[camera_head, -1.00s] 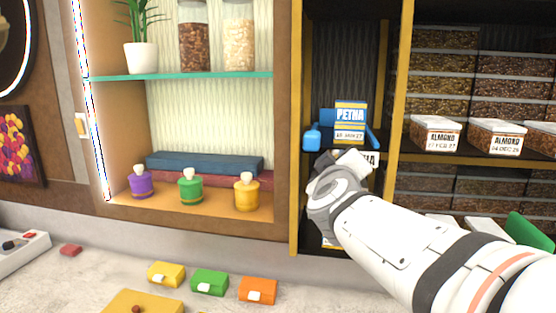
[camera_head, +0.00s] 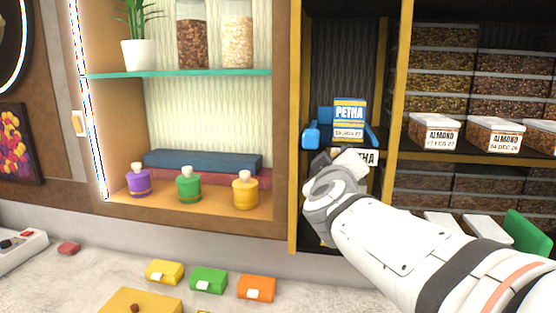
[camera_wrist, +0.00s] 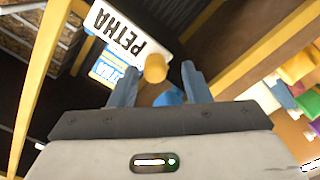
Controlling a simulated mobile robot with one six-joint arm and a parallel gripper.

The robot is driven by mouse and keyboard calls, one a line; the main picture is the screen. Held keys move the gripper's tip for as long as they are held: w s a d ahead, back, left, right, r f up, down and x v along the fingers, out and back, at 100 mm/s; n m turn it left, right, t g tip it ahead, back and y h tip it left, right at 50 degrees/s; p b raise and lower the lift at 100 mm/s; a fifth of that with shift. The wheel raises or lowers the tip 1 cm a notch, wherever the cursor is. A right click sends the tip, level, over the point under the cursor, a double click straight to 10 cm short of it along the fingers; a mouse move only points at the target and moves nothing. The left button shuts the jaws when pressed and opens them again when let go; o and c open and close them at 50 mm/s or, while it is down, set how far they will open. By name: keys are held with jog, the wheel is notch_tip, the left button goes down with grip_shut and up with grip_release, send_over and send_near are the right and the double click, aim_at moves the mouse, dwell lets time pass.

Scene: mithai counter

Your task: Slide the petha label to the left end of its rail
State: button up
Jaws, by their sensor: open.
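The petha label (camera_head: 368,158) is a white plate with dark lettering on the front edge of the narrow shelf, partly hidden by my gripper in the head view. In the wrist view the label (camera_wrist: 125,35) appears upside down and tilted, with a yellow knob (camera_wrist: 155,68) at its edge. My gripper (camera_head: 332,160) is in front of the label's left part. In the wrist view my gripper (camera_wrist: 158,80) is open, its two blue-grey fingers on either side of the knob, with gaps visible. The rail itself cannot be made out clearly.
A petha box (camera_head: 349,112) stands in a blue holder (camera_head: 311,136) just above the label. Yellow posts (camera_head: 295,130) bound the narrow bay. Almond boxes (camera_head: 435,132) sit on shelves to the right. Small coloured boxes (camera_head: 208,281) lie on the counter below.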

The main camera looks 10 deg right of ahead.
jog(key=v, duration=0.7)
dwell(0.3)
jog(key=s+a+f+g+y+b, duration=0.1)
jog(key=a+f+g+y+b, duration=0.3)
jog(key=f, duration=0.6)
jog(key=s+a+f+g+y+b, duration=0.15)
jog(key=a+f+y, duration=0.35)
jog(key=f, duration=0.5)
jog(key=s+d+f+m+g+h+b, duration=0.1)
jog(key=s+d+f+m+g, duration=0.1)
jog(key=s+f+g, duration=0.2)
jog(key=s+d+f+m+g+h+b, duration=0.1)
jog(key=s+d+f+m+g, duration=0.2)
jog(key=s+f, duration=0.5)
notch_tip(320, 180, down, 3)
jog(key=shift+r+g+h+b, duration=0.25)
jog(key=shift+g+h+b, duration=0.15)
jog(key=shift+g, duration=0.15)
